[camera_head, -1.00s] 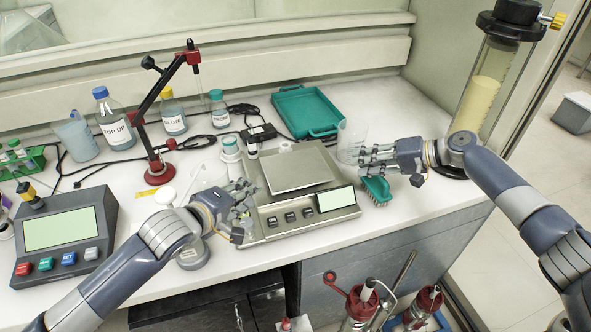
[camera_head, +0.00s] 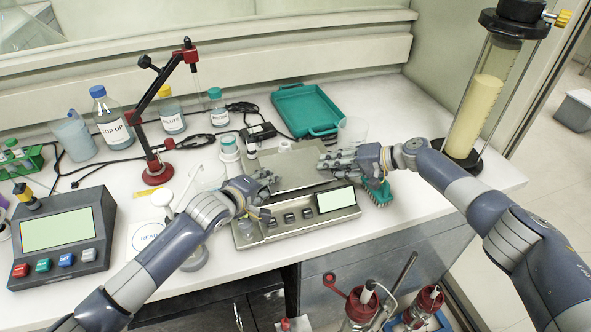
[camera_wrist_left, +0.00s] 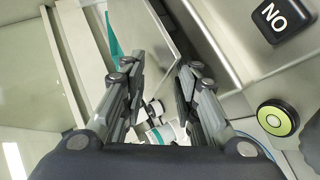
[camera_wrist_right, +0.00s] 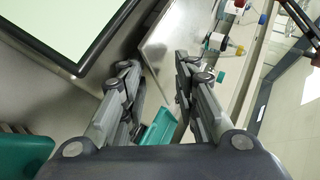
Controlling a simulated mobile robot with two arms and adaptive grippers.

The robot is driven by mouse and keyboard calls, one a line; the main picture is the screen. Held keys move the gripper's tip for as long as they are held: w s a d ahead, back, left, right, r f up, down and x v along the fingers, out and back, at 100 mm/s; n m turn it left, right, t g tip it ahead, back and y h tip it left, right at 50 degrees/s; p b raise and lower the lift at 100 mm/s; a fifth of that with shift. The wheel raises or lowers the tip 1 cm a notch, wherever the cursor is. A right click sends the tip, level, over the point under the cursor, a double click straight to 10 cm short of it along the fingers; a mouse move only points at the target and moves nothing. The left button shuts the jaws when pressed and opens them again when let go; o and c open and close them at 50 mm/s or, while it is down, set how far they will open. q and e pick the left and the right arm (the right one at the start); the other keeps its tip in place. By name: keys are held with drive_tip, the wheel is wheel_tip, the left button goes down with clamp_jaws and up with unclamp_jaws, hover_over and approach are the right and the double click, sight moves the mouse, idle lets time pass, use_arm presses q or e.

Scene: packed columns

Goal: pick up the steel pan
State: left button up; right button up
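The steel pan (camera_head: 296,170) is a flat square plate on top of the grey balance (camera_head: 272,228) in the head view. My left gripper (camera_head: 268,178) is at the pan's left side, and my right gripper (camera_head: 326,160) is at its right side. In the left wrist view the open fingers (camera_wrist_left: 158,72) stand apart with the pan's edge (camera_wrist_left: 160,40) ahead between them. In the right wrist view the open fingers (camera_wrist_right: 158,66) also stand apart, facing the pan's edge (camera_wrist_right: 172,40). Contact with the pan cannot be told.
A green brush (camera_head: 378,190) lies right of the balance, with a clear beaker (camera_head: 352,132) and a teal tray (camera_head: 308,92) behind. A tall column (camera_head: 484,95) stands at the right.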

use_arm(q)
drive_tip(key=shift+c, duration=0.3)
use_arm(e)
drive_tip(key=shift+c, duration=0.3)
use_arm(q)
clamp_jaws()
use_arm(e)
clamp_jaws()
